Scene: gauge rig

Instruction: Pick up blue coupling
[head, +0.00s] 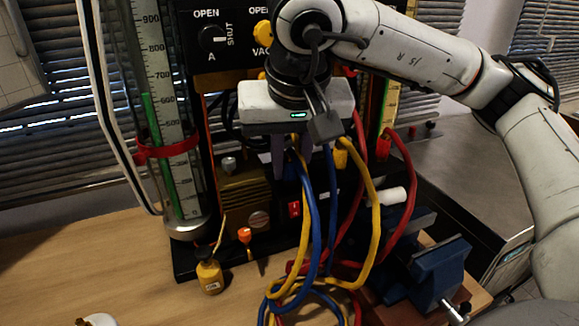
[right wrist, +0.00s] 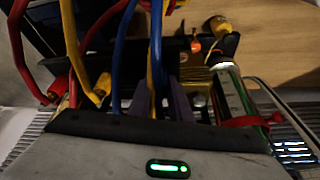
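My right gripper (head: 279,170) points down in front of the rig's panel, among the hanging hoses. In the right wrist view its two purple-grey fingers (right wrist: 160,85) stand apart. A blue hose (right wrist: 156,40) runs down to the gap between them; I cannot tell whether it lies between the fingers or behind them. A second blue hose (right wrist: 122,50) passes to the left of the fingers. In the head view, blue hoses (head: 314,222) hang below the gripper. The blue coupling cannot be made out clearly; the gripper and hoses cover that area.
Yellow hoses (head: 373,225) and red hoses (head: 409,185) hang close to the gripper. A gauge tube (head: 170,135) stands at left. A blue vise (head: 425,270) is at right, and a small yellow bottle (head: 209,277) is on the table. The table's left front is mostly clear.

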